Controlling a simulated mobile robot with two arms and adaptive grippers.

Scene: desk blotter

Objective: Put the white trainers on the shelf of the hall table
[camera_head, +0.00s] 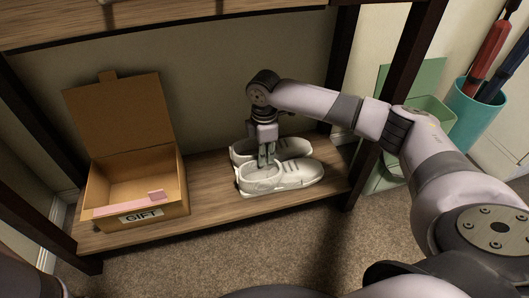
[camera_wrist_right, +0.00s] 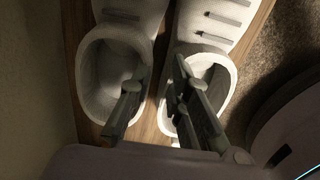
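Two white trainers (camera_head: 290,177) sit side by side on the low wooden shelf (camera_head: 215,203) of the hall table, right of its middle. In the right wrist view, their heel openings face me, the left trainer (camera_wrist_right: 92,85) and the right trainer (camera_wrist_right: 225,60) having a strip of wood between them. My right gripper (camera_head: 267,160) points down at the heel end. It also shows in the right wrist view (camera_wrist_right: 160,85), fingers apart, one over each heel opening. I cannot tell whether the fingers touch the trainers. My left gripper is not in view.
Dark table legs and the tabletop (camera_head: 150,18) frame the shelf.

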